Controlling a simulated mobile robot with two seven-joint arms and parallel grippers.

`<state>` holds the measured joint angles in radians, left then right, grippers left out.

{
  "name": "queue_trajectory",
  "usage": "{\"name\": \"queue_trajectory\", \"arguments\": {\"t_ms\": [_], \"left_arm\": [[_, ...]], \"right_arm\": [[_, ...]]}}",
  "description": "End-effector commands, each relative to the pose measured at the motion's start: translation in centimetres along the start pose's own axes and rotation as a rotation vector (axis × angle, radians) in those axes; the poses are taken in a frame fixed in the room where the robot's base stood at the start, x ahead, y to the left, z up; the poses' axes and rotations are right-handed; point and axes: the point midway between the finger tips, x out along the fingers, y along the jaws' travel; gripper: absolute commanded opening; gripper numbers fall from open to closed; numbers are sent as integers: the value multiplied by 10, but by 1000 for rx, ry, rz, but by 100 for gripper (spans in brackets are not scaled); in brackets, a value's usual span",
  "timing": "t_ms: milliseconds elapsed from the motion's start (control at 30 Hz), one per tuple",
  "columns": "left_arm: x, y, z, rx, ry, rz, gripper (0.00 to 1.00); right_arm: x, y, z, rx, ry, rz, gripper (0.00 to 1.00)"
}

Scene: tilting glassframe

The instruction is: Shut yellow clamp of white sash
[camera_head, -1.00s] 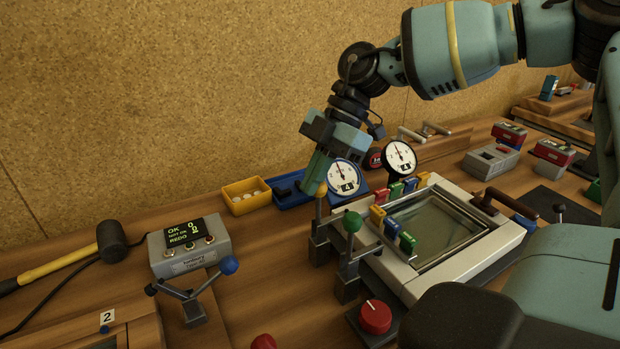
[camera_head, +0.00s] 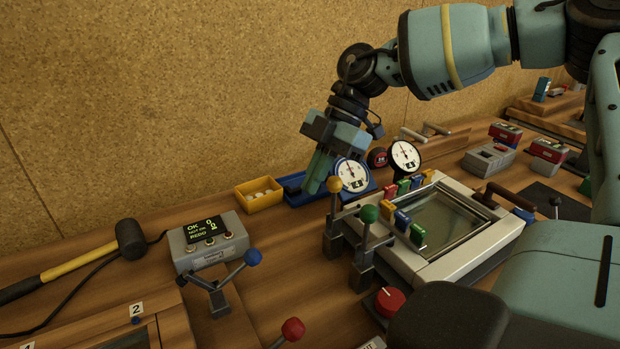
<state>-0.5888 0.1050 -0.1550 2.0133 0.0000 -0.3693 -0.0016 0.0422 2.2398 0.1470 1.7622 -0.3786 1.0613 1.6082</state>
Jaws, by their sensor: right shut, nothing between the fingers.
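The white sash (camera_head: 470,262) is a pale frame around a glass pane, lying tilted on the bench at right of centre. The yellow clamp (camera_head: 334,187) is a lever with a yellow ball knob, standing upright at the sash's left side. A green-knobbed clamp (camera_head: 369,214) stands upright just in front of it. My right gripper (camera_head: 314,189) points down, shut and empty, just left of and behind the yellow knob. I cannot tell whether its fingers touch the lever. My left gripper is not in view.
Dial gauges (camera_head: 352,175) stand behind the clamps. A yellow bin (camera_head: 259,196) and blue tray are at the back. Coloured clips line the sash. A grey display box (camera_head: 207,242), a blue-knobbed lever (camera_head: 252,258) and a hammer (camera_head: 131,240) are at left. A red knob (camera_head: 389,302) is in front.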

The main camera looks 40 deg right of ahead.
Motion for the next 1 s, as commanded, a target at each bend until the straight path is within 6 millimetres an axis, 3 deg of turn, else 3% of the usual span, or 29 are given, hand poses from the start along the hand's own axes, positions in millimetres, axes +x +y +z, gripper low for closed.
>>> {"name": "queue_trajectory", "arguments": {"t_ms": [33,200,400,600,1000], "left_arm": [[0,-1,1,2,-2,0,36],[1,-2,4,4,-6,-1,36],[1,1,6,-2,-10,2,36],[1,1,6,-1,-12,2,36],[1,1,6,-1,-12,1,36]], "right_arm": [[-15,2,-2,-3,-1,12,0],[-50,2,-2,-3,-1,11,0],[-81,2,-3,-1,-1,8,0],[-94,1,-4,-2,-1,6,0],[-96,1,-4,-2,-1,5,0]]}}
